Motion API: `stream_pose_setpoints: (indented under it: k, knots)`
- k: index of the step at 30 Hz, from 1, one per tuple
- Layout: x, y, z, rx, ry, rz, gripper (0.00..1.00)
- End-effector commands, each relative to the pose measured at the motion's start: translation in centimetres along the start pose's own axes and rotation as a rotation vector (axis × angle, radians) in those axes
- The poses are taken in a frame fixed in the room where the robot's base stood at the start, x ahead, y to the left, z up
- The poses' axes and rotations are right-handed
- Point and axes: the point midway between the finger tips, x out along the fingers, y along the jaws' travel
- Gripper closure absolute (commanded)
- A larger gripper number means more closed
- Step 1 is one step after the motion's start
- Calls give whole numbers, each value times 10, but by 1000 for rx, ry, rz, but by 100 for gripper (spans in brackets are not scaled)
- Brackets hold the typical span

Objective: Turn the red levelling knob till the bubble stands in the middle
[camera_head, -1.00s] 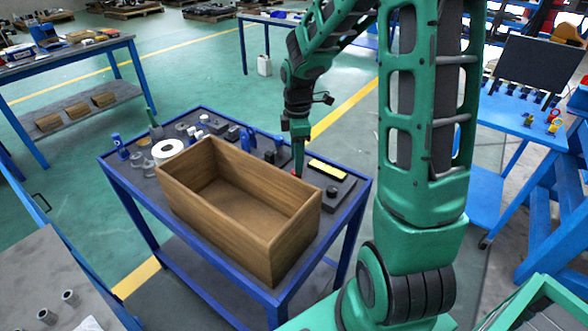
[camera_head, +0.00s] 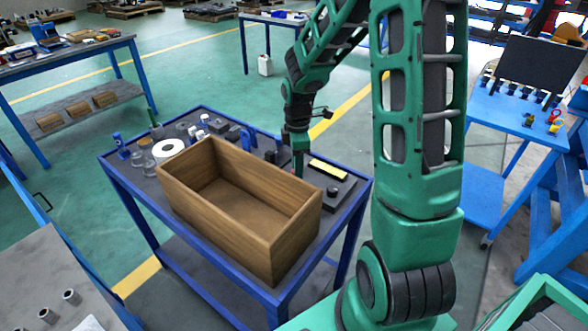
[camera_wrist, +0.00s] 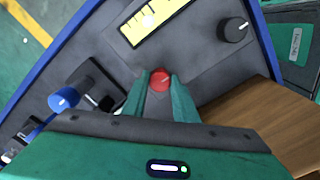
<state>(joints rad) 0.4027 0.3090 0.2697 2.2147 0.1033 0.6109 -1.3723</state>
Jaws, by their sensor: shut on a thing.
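The red levelling knob (camera_wrist: 160,79) sits between the two fingertips of my gripper (camera_wrist: 160,88) in the wrist view, and my gripper is shut on it. In the head view my gripper (camera_head: 298,165) reaches down behind the far side of the wooden box, and the knob is almost wholly hidden there. The yellow level strip (camera_wrist: 152,18) lies on the dark plate ahead of the knob, with a pale bright spot near its middle. It also shows in the head view (camera_head: 328,169). I cannot tell exactly where the bubble stands against the marks.
A black knob (camera_wrist: 233,29) stands on the same plate, right of the strip. An open wooden box (camera_head: 240,240) fills the near part of the blue-framed table (camera_head: 190,262). A blue clamp-like part (camera_wrist: 63,99), a white roll (camera_head: 171,147) and several small parts crowd the table's left side.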

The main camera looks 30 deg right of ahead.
Motion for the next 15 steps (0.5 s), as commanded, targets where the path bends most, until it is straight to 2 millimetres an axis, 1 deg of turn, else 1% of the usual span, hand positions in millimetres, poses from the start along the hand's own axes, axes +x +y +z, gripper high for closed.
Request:
stream_pose_setpoints:
  k: [1, 8, 15]
  knots:
    - [0, -2, -2, -5, 6, -5, 96]
    - [0, -1, -1, 54, 6, -6, 96]
    - [0, -1, 0, 217, 4, -6, 96]
